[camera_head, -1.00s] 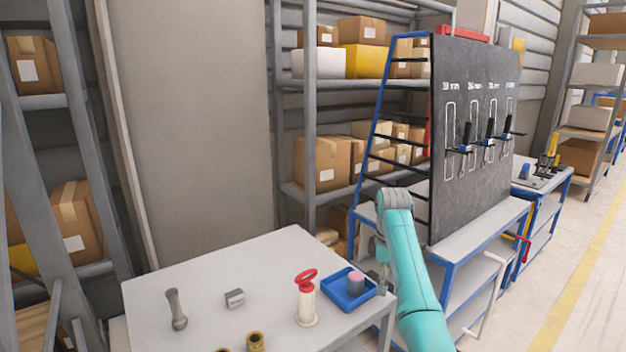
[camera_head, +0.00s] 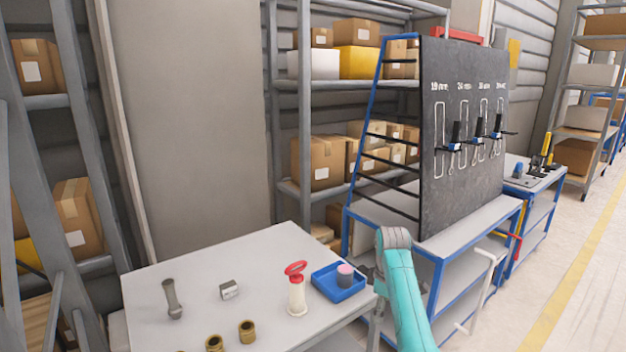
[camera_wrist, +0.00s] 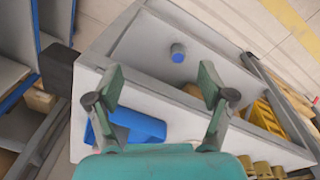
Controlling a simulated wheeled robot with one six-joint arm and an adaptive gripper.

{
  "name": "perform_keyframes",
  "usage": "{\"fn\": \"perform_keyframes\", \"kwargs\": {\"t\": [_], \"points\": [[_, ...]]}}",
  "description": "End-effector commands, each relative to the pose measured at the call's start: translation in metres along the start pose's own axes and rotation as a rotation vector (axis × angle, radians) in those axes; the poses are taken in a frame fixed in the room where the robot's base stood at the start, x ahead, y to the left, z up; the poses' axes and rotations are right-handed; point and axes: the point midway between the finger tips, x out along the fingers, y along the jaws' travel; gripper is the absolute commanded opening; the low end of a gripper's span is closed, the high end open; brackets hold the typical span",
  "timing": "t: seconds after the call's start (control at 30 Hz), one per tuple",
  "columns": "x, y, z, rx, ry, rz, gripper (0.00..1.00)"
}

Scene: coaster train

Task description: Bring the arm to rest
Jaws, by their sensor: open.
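My gripper (camera_wrist: 158,90) shows in the wrist view with its two dark green fingers apart and nothing between them. Beyond the fingers lie a pale grey surface (camera_wrist: 215,62), a small grey cylinder with a blue end (camera_wrist: 178,53) and a blue object (camera_wrist: 138,124) partly hidden by the gripper. In the head view my teal arm rises from the bottom edge, right of the grey table (camera_head: 200,290). The gripper itself is not visible there.
A black tool board (camera_head: 462,190) stands behind. Floor is clear at right.

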Motion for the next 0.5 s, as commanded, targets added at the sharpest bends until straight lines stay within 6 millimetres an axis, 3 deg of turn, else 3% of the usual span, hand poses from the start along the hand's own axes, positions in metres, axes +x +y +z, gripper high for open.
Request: {"fn": "perform_keyframes", "kwargs": {"t": [0.27,0.5], "points": [[0.093,-0.034,0.014,0.095,0.04,0.084,0.81],[0.173,-0.082,0.034,0.203,0.1,0.181,0.81]]}}
